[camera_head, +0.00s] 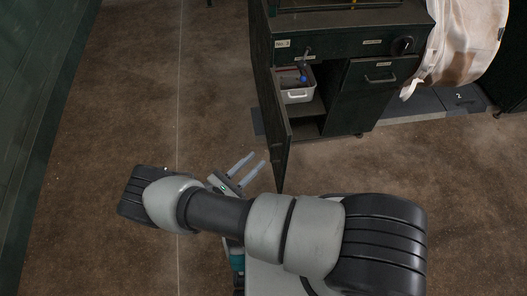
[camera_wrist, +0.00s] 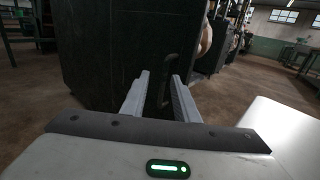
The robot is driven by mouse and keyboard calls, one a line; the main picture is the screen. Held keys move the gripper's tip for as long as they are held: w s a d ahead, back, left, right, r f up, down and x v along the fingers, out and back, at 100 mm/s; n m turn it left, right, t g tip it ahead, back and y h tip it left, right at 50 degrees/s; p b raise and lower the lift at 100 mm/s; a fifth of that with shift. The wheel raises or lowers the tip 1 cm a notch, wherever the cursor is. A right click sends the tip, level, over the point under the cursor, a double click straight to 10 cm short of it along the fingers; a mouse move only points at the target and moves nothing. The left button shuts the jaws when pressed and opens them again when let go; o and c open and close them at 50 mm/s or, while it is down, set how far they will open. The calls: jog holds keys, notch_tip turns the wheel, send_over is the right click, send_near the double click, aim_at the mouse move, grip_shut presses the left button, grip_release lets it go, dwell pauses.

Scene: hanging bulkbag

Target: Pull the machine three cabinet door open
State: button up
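The machine three cabinet (camera_head: 330,45) is dark green and carries a "No. 3" label. Its door (camera_head: 273,110) stands swung open toward me, seen nearly edge-on in the head view. The door's outer face (camera_wrist: 105,50) fills the upper middle of the wrist view, with a dark upright handle (camera_wrist: 168,80) on it. My gripper (camera_head: 258,158) is left of the door's near end, fingers pointing up and right. In the wrist view my gripper (camera_wrist: 160,75) has its fingers apart, with the handle showing between them. Whether they touch it I cannot tell.
A pale bin (camera_head: 297,95) with tools sits inside the open compartment. A drawer (camera_head: 380,76) and a black knob (camera_head: 403,45) are to the right. A white bulk bag (camera_head: 465,45) hangs at the far right. The brown floor (camera_head: 140,90) left of the door is clear.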

jog(key=v, duration=0.9)
jog(key=shift+s+a, duration=0.25)
jog(key=shift+a, duration=0.1)
